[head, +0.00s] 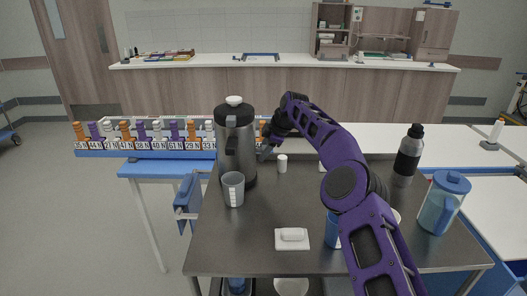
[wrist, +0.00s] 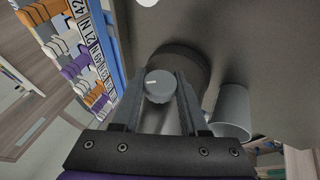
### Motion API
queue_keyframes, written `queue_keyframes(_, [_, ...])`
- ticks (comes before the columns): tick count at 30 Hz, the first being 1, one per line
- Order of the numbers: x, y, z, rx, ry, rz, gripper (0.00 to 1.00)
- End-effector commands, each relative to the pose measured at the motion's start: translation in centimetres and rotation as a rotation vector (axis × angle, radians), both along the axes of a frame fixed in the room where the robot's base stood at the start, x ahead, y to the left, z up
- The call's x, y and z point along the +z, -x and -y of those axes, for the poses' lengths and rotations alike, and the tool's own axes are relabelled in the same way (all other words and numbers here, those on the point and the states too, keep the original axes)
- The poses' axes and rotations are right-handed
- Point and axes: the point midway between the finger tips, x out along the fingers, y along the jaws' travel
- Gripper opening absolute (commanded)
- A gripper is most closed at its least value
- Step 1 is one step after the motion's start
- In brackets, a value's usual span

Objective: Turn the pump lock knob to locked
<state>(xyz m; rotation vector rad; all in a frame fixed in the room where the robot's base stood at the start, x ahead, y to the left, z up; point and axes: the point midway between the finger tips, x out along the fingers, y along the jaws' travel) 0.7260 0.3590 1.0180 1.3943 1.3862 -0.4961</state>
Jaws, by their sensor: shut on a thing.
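The steel pump pot (head: 236,148) with a dark lid and white top button stands upright on the dark table. In the wrist view, a round light-grey knob (wrist: 159,86) sits between the two fingers of my gripper (wrist: 160,94), with a short white mark on its face. My fingers are closed against its left and right sides. In the head view my gripper (head: 265,152) is at the pot's right side, and the knob is hidden there. The dark round part of the pot (wrist: 190,62) shows behind the knob. Lock labels cannot be read.
A grey cup (head: 233,188) stands close in front of the pot. A small white container (head: 283,163) stands right of it. A numbered rack (head: 150,152) is behind left.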

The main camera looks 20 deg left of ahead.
Motion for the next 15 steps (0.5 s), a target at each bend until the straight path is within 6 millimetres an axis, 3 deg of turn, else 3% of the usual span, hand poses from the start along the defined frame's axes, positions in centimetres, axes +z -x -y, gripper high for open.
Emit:
queue_keyframes(11, [0.04,0.00,-0.08,0.001,-0.001,0.000,0.00])
queue_keyframes(12, [0.04,0.01,-0.07,0.001,-0.001,0.000,0.49])
queue_keyframes(15, [0.02,0.02,-0.08,0.001,-0.001,0.000,0.67])
